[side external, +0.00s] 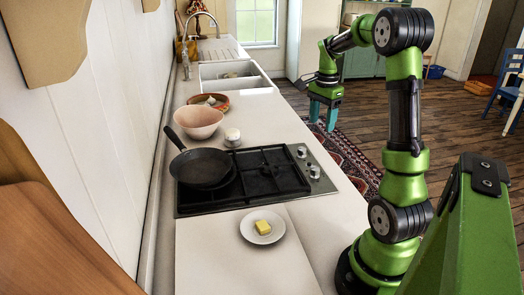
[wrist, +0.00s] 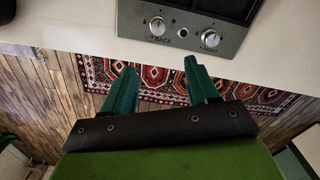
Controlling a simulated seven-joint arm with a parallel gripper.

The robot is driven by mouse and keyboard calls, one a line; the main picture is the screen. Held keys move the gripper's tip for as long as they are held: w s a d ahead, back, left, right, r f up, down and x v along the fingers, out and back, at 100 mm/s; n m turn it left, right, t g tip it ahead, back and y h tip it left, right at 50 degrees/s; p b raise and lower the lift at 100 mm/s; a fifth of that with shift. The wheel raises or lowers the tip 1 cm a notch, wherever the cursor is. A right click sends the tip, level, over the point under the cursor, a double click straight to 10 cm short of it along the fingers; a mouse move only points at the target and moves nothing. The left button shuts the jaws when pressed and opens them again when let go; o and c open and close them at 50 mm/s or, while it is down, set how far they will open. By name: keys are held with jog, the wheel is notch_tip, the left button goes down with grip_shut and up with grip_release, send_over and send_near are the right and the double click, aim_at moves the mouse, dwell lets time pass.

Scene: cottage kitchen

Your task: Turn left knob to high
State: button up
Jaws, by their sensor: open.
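Two silvery knobs sit on the steel control strip of the black gas hob (side external: 262,181). In the side view the far knob (side external: 302,152) and the near knob (side external: 314,172) are on its right edge. In the wrist view the left knob (wrist: 157,25) is marked "BACK". My gripper (side external: 323,122) has teal fingers pointing down, beyond the counter's floor side. In the wrist view my gripper (wrist: 160,67) is open and empty, apart from both knobs, with its fingers below them in the picture.
A dark frying pan (side external: 202,168) stands on the hob. A pink bowl (side external: 198,122), a small white-topped jar (side external: 232,137) and a plate (side external: 248,236) with yellow butter (side external: 263,227) are on the counter. A patterned rug (side external: 343,155) lies on the floor beside it.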

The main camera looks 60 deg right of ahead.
send_near(316, 167)
jog(key=shift+m, duration=0.4)
notch_tip(316, 167, down, 9)
jog(key=shift+w+r, duration=0.1)
jog(key=shift+r, duration=0.1)
jog(key=c, duration=1)
jog(key=shift+c, duration=0.2)
